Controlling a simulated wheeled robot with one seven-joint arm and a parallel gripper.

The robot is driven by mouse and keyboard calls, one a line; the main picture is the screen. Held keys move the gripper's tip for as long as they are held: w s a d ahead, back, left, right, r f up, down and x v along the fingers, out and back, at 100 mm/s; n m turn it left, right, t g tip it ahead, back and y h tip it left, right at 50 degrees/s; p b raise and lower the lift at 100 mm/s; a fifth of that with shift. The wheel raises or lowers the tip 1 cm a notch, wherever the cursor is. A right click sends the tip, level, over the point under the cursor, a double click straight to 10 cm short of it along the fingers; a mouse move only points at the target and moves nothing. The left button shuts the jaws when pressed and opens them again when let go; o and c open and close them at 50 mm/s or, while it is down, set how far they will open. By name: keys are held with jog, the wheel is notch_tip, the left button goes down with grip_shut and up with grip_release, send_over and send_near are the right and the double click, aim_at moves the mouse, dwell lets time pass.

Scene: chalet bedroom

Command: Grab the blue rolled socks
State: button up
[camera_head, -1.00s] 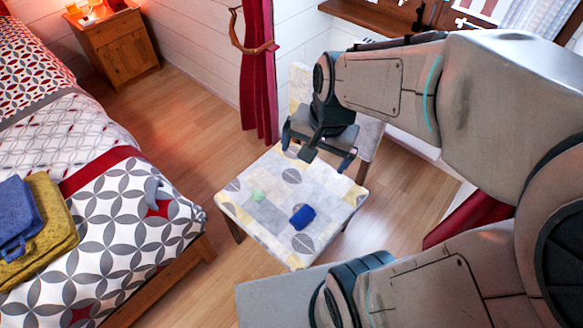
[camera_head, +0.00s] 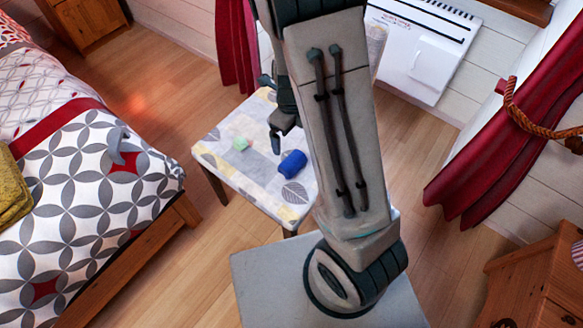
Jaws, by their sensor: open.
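The blue rolled socks (camera_head: 292,164) lie on the small table (camera_head: 232,172) with a patterned grey, white and yellow top. My gripper (camera_head: 271,112) is above the table, just behind and above the socks in the picture. One dark finger points down near the socks, with a gap between it and them. The gripper is open and holds nothing that I can see. My arm hides part of the gripper and the right side of the table.
A small pale green item (camera_head: 241,143) lies on the table left of the socks. The bed (camera_head: 95,215) with a patterned cover stands at the left. A wooden cabinet (camera_head: 540,282) stands at the lower right. Wood floor is clear between bed and table.

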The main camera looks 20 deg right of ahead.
aim_at(291, 158)
jog(key=shift+m, duration=0.4)
notch_tip(291, 158, down, 9)
jog(key=b, duration=0.3)
jog(key=shift+w+d+f+b, duration=0.1)
jog(key=shift+d+f+b, duration=0.1)
jog(key=shift+b, duration=0.2)
jog(key=shift+a+f+b, duration=0.1)
jog(key=shift+f+b, duration=1.35)
jog(key=shift+f, duration=1.4)
jog(key=shift+c, duration=0.3)
jog(key=c, duration=0.9)
